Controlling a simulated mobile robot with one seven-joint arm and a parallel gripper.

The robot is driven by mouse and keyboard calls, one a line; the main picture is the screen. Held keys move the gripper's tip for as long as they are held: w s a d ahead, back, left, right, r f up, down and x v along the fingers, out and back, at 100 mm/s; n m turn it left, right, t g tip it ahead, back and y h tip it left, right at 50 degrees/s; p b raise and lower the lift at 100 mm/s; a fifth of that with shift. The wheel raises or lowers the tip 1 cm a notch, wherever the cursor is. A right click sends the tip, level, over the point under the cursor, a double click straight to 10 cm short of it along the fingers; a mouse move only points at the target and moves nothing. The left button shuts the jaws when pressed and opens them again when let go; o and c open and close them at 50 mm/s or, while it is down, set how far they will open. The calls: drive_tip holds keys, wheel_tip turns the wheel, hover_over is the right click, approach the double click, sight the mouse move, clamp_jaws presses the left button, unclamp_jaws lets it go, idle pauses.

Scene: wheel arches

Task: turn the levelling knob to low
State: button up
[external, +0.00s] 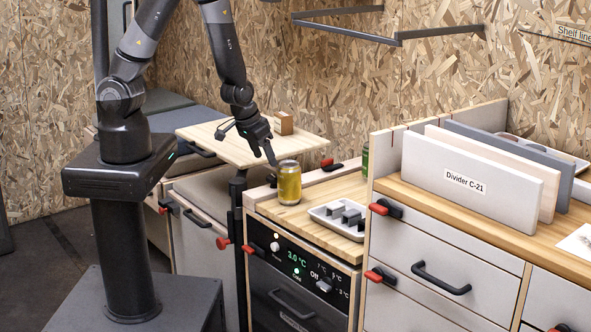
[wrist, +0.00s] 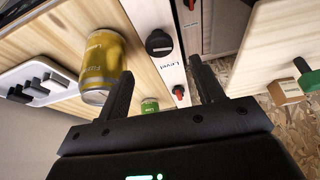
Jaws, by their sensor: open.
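The levelling knob (wrist: 159,43) is a round black knob on a narrow pale wood strip, with the word "Level" printed beside it. In the external view a small dark shape left of the yellow can appears to be this knob (external: 271,180). My gripper (external: 270,156) is open and empty, pointing down just above the strip by the can. In the wrist view the gripper's (wrist: 164,88) fingers stand apart, with the knob seen beyond the gap between them. Nothing touches the knob that I can see. Its low mark and pointer direction are not readable.
A yellow can (external: 289,183) stands close beside the knob on the wood worktop. A red-handled latch (external: 327,162) sits farther along the strip. A raised wood shelf (external: 225,143) holds a small block (external: 284,124).

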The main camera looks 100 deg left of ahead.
drive_tip(key=shift+s+d+r, duration=0.1)
drive_tip(key=shift+d+r, duration=0.05)
drive_tip(key=shift+r, duration=0.3)
drive_tip(key=shift+r, duration=0.15)
wheel_tip(320, 180, up, 8)
drive_tip(key=r+m+g+h, duration=0.1)
drive_tip(key=m+g+h, duration=0.2)
drive_tip(key=m, duration=0.2)
hover_over(274, 176)
wheel_tip(274, 176, down, 16)
drive_tip(key=shift+d+f, duration=0.15)
idle(2.4)
